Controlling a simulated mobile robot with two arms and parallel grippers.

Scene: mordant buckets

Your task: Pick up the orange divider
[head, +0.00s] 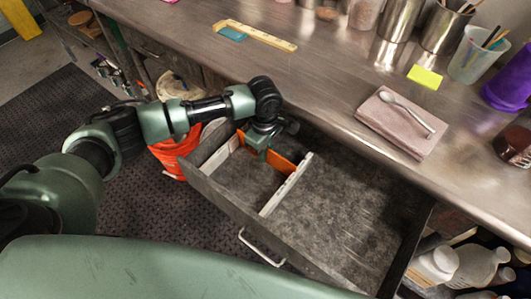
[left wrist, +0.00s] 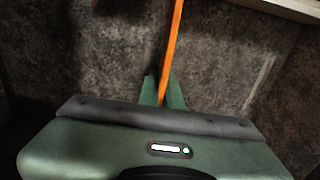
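The orange divider (head: 282,163) stands on edge in the open drawer, in the far left part, running between two pale strips. In the left wrist view the divider (left wrist: 173,42) is a thin orange strip passing between my two green fingers. My left gripper (head: 262,155) reaches down into the drawer over the divider. In the left wrist view the fingers (left wrist: 163,92) lie close against both sides of the strip, and the gripper looks shut on it. The gripper hides part of the divider in the head view. My right gripper is not in view.
The drawer (head: 335,215) has pale dividers (head: 287,186) and a bare right part. The metal worktop (head: 330,85) overhangs its far side. A folded pink cloth (head: 395,130) with a spoon lies there. An orange bucket (head: 172,155) stands left of the drawer; white bottles (head: 475,268) stand right.

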